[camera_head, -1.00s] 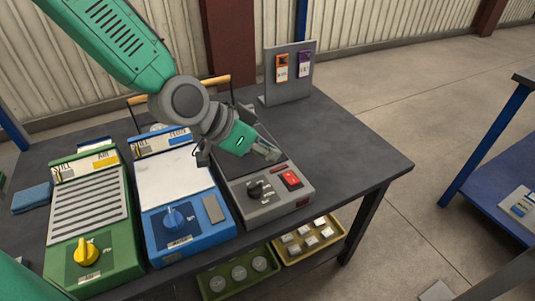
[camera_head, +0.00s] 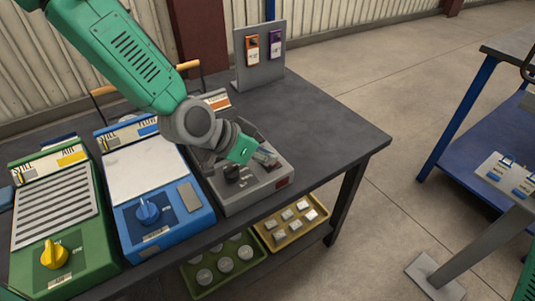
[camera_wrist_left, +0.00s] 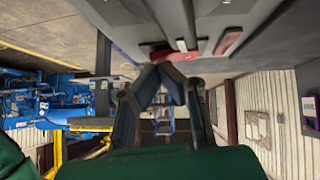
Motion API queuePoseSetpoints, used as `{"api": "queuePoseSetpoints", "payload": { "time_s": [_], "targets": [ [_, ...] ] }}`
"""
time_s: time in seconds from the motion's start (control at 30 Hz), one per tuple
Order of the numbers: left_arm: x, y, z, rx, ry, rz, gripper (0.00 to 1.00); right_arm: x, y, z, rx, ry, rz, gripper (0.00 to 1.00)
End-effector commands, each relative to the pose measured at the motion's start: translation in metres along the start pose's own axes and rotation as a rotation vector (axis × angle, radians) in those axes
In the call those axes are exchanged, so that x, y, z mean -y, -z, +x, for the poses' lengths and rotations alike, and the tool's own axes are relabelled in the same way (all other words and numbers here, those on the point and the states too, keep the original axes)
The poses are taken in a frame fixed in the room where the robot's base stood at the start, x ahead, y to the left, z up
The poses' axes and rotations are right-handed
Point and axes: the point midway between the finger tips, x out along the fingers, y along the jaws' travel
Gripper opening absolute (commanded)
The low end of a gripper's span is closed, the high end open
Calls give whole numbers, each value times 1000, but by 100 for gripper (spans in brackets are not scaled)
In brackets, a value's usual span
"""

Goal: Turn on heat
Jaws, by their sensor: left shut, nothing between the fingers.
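The grey heating unit (camera_head: 250,195) stands at the right end of the row on the dark table. In the left wrist view the shut fingers (camera_wrist_left: 172,72) point at the unit's underside-up face, with a red part (camera_wrist_left: 165,53) close to the tips. My right gripper is not in view.
A blue unit (camera_head: 150,212) with a blue knob and a green unit (camera_head: 62,225) with a yellow knob stand to the left. A grey stand (camera_head: 259,60) with orange and purple tags is behind. Trays sit below. The table's right part is clear.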

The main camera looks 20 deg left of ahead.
Motion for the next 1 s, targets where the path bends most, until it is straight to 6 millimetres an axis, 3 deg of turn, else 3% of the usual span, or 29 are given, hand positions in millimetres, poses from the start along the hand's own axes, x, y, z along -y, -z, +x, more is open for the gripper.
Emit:
{"api": "queuePoseSetpoints", "payload": {
  "time_s": [1.0],
  "targets": [
    [13,3,-4,0,0,0,0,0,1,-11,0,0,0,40]
  ]
}}
